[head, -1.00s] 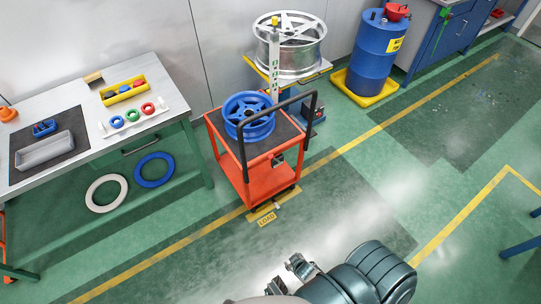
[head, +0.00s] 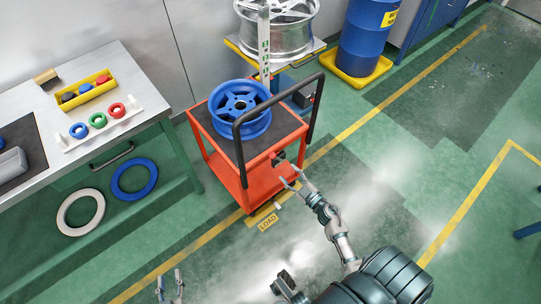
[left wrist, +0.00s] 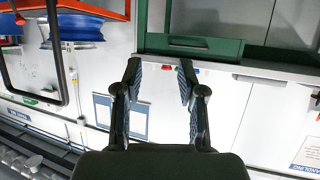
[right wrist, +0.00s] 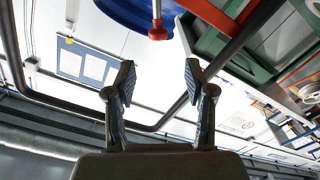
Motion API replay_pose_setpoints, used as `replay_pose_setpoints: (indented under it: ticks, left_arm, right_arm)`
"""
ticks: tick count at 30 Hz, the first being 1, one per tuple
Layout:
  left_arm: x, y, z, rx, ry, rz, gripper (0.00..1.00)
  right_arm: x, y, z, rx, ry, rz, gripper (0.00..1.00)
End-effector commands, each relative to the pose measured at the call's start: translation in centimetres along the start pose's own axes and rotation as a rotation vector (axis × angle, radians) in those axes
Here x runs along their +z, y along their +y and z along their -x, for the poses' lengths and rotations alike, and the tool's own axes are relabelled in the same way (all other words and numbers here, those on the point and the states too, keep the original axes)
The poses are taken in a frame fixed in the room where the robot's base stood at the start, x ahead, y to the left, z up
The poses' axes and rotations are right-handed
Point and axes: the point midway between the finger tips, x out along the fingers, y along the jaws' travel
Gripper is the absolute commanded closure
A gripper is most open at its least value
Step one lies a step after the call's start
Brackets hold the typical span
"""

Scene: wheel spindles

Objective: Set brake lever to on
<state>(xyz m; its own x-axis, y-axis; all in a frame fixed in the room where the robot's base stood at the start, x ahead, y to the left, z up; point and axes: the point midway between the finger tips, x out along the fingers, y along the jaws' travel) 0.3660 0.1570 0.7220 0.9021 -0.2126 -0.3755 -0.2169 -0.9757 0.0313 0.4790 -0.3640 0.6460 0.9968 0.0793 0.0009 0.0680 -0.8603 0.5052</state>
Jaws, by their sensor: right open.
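The orange cart (head: 262,185) stands mid-floor with a black push handle (head: 313,112). A small dark fitting (head: 278,159) sits on its handle side; its setting is too small to read. In the right wrist view a thin rod with a red knob (right wrist: 157,33), which looks like the brake lever, hangs just beyond the fingertips. My right gripper (head: 291,177) is open and empty, close to the cart's handle side; its fingers (right wrist: 160,77) are apart, one on each side of the knob's line. My left gripper (head: 169,280) is open and empty, low at the picture's bottom left.
A blue wheel (head: 240,108) lies on the cart top. A workbench (head: 99,60) with rings and a yellow bin (head: 84,91) stands at left. A metal wheel (head: 277,35) is on a stand behind. A blue drum (head: 367,36) stands back right.

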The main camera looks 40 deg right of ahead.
Motion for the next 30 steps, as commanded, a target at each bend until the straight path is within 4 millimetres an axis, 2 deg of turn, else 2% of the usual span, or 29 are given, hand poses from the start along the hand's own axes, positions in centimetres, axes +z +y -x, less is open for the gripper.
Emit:
replay_pose_setpoints:
  ticks: [3, 9, 15, 20, 27, 28, 30]
  left_arm:
    - [-0.8, 0.3, -0.3, 0.005, 0.063, 0.002, 0.6]
    - [-2.7, 0.6, -0.5, 0.014, 0.191, 0.007, 0.6]
    - [-4.2, 0.7, -0.4, 0.02, 0.295, 0.013, 0.6]
    - [-4.8, 0.8, -0.3, 0.022, 0.331, 0.012, 0.6]
    - [-5.0, 0.9, -0.2, 0.022, 0.336, 0.012, 0.6]
    - [-5.0, 0.9, -0.3, 0.022, 0.335, 0.012, 0.6]
    - [-5.0, 0.9, -0.4, 0.022, 0.334, 0.012, 0.6]
  right_arm:
    - [0.2, 0.0, -3.0, 0.0, 0.001, -0.001, 0.46]
    - [0.2, -0.1, -7.4, 0.0, -0.001, -0.001, 0.46]
    - [0.1, -0.2, -10.3, 0.001, -0.001, 0.001, 0.46]
    - [0.0, -0.1, -11.2, 0.001, -0.001, 0.0, 0.46]
    - [0.1, 0.0, -11.2, 0.001, -0.001, -0.001, 0.46]
    - [0.1, 0.0, -11.2, 0.001, -0.001, -0.001, 0.48]
    - [0.1, 0.0, -11.2, 0.001, -0.001, -0.001, 0.66]
